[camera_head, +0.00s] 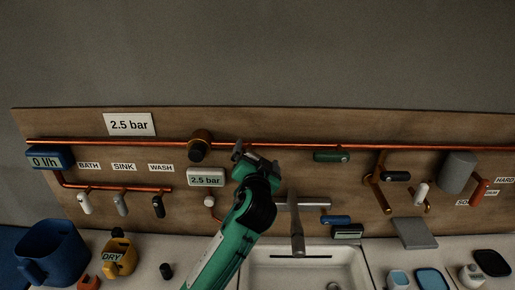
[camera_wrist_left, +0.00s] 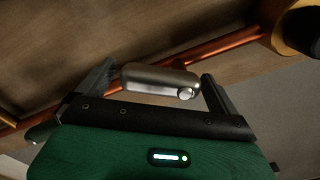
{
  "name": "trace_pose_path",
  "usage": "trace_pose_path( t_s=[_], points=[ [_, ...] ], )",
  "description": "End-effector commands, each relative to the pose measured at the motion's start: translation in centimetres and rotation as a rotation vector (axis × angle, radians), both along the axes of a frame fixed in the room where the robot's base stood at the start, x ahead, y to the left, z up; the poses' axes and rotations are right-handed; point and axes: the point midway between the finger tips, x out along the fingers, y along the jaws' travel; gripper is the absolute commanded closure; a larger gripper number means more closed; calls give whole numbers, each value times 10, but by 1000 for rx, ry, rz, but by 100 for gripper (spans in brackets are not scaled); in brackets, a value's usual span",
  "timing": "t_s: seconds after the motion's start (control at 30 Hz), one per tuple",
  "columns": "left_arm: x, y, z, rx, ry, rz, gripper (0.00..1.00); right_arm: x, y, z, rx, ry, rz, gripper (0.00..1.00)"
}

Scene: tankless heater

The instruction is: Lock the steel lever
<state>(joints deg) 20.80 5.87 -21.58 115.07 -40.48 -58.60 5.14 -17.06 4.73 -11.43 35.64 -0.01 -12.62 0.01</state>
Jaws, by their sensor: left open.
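The steel lever (camera_wrist_left: 160,80) is a short, rounded silver handle with a bright round button at one end. In the left wrist view it lies crosswise between the two fingers of my left gripper (camera_wrist_left: 160,88). The fingers are spread apart, one near each end of the lever. I cannot tell whether either finger touches it. In the head view my left gripper (camera_head: 253,160) is up at the copper pipe on the board, and it hides most or all of the lever. My right gripper is not in view.
The copper pipe (camera_head: 100,143) runs along the wooden board. A brass dial (camera_head: 199,146) is left of my gripper, with a "2.5 bar" display (camera_head: 206,177) below. A green-handled valve (camera_head: 331,156) is to the right. A steel tap (camera_head: 297,228) stands over the sink (camera_head: 257,272).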

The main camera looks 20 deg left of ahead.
Motion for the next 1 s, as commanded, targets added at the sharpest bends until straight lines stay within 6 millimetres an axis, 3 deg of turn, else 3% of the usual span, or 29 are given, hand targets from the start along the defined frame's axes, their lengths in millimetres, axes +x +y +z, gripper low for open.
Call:
trace_pose_path(
  t_s=[0.2, 0.47, 0.7, 1.0],
  points=[
    [14, 4, 0, 0, 1, 1, 3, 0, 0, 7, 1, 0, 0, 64],
    [15, 5, -1, -1, 1, 1, 3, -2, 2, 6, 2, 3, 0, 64],
    [15, 4, -1, -1, 1, 1, 46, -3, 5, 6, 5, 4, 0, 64],
    [15, 5, -1, 24, 8, 0, 47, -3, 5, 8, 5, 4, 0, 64]
  ],
)
